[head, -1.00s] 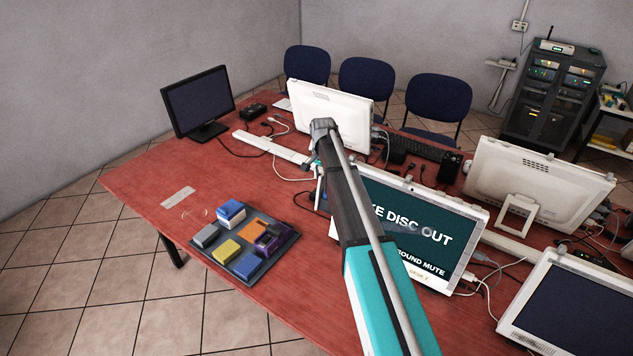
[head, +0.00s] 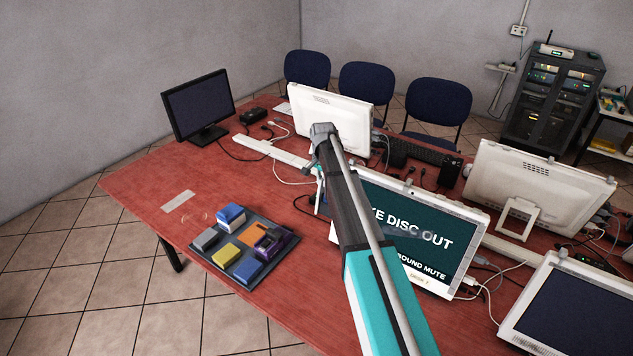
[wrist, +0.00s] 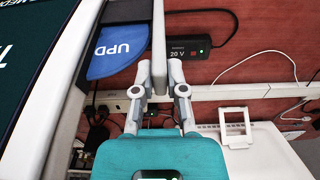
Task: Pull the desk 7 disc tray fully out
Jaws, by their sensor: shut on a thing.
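The desk 7 monitor (head: 430,240) is white with a dark teal screen; "DISC OUT" and "SOUND MUTE" can be read past my arm. In the wrist view its white frame (wrist: 62,115) is at the left. The disc tray (wrist: 130,10) sticks out from its side, with a blue disc (wrist: 120,50) marked "UPD" in it. My gripper (wrist: 159,68) is shut on the upright grey front plate of the tray, one finger on each side. In the head view my arm hides most of the gripper, and only a sliver of the tray shows left of the monitor.
A dark sorting tray (head: 215,262) with coloured blocks lies front left on the red table (head: 140,190). A black "20 V" power box (wrist: 195,50) and white cables lie near my gripper. Other white monitors (head: 540,185) stand to the right. The table's left part is mostly clear.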

